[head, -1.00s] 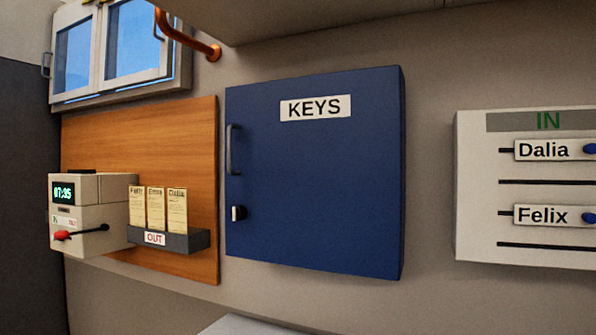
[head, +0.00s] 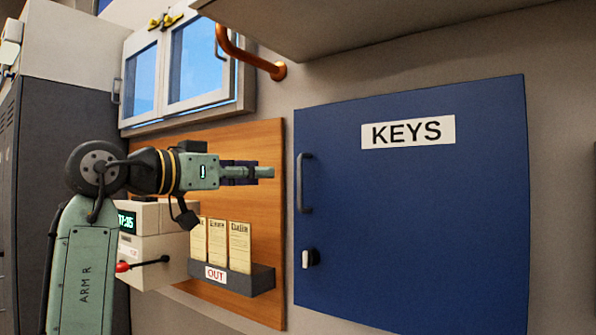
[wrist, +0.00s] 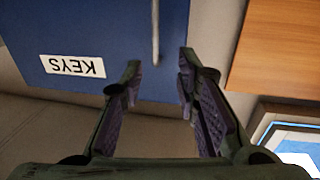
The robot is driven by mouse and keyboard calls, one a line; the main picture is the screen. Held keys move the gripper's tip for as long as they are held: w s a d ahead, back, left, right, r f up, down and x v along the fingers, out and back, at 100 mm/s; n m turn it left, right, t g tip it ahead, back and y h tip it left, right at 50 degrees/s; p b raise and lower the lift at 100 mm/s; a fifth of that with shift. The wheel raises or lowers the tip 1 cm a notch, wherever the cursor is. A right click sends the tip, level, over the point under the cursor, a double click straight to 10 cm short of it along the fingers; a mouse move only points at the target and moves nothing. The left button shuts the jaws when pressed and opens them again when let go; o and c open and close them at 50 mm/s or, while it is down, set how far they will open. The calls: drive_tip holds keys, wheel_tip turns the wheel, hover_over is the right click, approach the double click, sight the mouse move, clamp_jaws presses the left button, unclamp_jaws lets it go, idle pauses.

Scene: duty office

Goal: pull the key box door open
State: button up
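The blue key box door (head: 420,220), labelled KEYS, is shut on the wall at the right of the head view. Its grey vertical bar handle (head: 303,183) is near the left edge, with a small lock or knob (head: 310,258) below. My gripper (head: 268,172) points right at about handle height and appears short of the handle. In the wrist view, which is upside down, my gripper (wrist: 160,65) is open and empty. The handle (wrist: 155,35) shows ahead, between the lines of the two fingers.
A wooden board (head: 270,150) behind my gripper carries an OUT card rack (head: 250,280) with several cards. A time clock (head: 160,220) stands left of it. A white window-fronted cabinet (head: 190,70) and an orange pipe (head: 250,60) are above. The wall before the door is clear.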

drive_tip(key=d, duration=0.1)
drive_tip(key=p, duration=0.3)
hover_over(300, 204)
drive_tip(key=shift+w, duration=0.35)
drive_tip(key=shift+c, duration=0.5)
clamp_jaws()
